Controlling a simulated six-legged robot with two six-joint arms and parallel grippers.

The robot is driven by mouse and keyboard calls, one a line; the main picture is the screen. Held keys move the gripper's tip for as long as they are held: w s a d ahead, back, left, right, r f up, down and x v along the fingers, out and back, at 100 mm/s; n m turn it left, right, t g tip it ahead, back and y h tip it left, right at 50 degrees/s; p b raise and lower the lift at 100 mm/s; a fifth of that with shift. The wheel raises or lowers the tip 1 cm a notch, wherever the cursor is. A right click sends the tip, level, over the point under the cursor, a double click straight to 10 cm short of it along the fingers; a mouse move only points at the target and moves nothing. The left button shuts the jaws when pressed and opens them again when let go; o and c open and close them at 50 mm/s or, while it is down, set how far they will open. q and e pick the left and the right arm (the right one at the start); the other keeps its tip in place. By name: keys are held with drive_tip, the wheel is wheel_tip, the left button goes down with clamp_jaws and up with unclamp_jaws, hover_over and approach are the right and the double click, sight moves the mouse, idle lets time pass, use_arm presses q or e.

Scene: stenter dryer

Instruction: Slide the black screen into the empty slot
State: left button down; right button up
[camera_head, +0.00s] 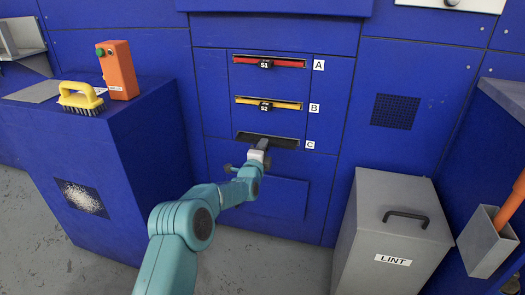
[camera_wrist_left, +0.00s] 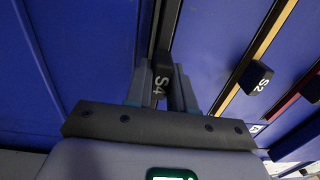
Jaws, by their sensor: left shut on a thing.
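The black screen (camera_wrist_left: 166,32) shows in the left wrist view as a dark strip, with its handle marked S4 (camera_wrist_left: 160,84) between the fingers of my left gripper (camera_wrist_left: 165,76). In the head view my left gripper (camera_head: 260,154) is at slot C (camera_head: 284,141), the lowest of three slots in the blue panel. A dark flat edge lies along slot C above the gripper. I cannot tell how deep the screen sits in it. The red screen S1 (camera_head: 285,63) fills slot A and the yellow screen S2 (camera_head: 285,104) fills slot B. My right gripper is out of view.
A grey LINT bin (camera_head: 390,225) with a black handle stands at the lower right. A blue cabinet (camera_head: 120,150) at the left carries a yellow brush (camera_head: 82,93) and an orange button box (camera_head: 119,72). The grey floor (camera_head: 265,262) between them is clear.

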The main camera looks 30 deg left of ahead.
use_arm(q)
drive_tip(key=shift+w, duration=0.2)
drive_tip(key=shift+w+a, duration=0.1)
drive_tip(key=shift+w, duration=0.25)
drive_tip(key=shift+x, duration=0.9)
drive_tip(key=c, duration=0.9)
unclamp_jaws()
drive_tip(key=shift+f, duration=0.1)
drive_tip(key=shift+s, duration=0.1)
